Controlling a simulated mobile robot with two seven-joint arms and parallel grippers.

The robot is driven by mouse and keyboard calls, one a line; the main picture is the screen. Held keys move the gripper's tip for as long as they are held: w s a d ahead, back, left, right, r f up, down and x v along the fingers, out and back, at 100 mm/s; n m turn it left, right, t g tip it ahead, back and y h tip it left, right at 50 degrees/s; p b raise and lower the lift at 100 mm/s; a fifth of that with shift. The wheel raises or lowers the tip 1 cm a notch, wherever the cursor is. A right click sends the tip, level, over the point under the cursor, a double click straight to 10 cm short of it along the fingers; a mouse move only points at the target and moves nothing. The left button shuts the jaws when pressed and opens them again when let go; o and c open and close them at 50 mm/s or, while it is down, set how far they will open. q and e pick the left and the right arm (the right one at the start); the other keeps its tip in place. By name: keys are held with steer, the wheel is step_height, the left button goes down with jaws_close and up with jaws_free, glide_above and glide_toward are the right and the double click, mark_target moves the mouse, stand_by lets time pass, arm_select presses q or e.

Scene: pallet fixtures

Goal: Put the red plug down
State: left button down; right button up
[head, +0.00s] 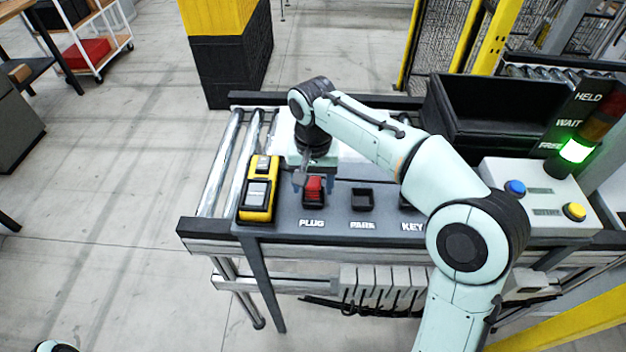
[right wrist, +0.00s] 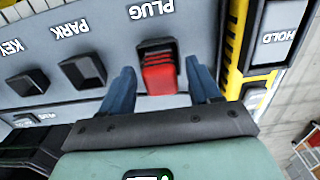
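The red plug (head: 314,188) sits in the dark recess above the PLUG label on the grey panel. It also shows in the right wrist view (right wrist: 158,72), seated in that recess. My right gripper (head: 315,182) is directly over the plug. In the right wrist view its two blue fingers (right wrist: 163,88) stand on either side of the plug, with visible gaps, so it is open and not touching the plug. The PARK recess (head: 362,199) beside it is empty. My left gripper is not in view.
A yellow and black HOLD device (head: 258,190) stands close left of the plug. The KEY recess is partly hidden by my right arm. A black bin (head: 495,115), a button box (head: 535,190) and a stack light with FREE lit green (head: 574,151) are to the right.

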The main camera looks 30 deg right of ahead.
mark_target(313, 182)
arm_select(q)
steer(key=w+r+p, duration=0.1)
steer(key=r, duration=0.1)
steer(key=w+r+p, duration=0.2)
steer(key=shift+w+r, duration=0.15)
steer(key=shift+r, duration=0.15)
arm_select(e)
step_height(313, 182, up, 12)
steer(key=shift+r, duration=0.2)
stand_by(0.3)
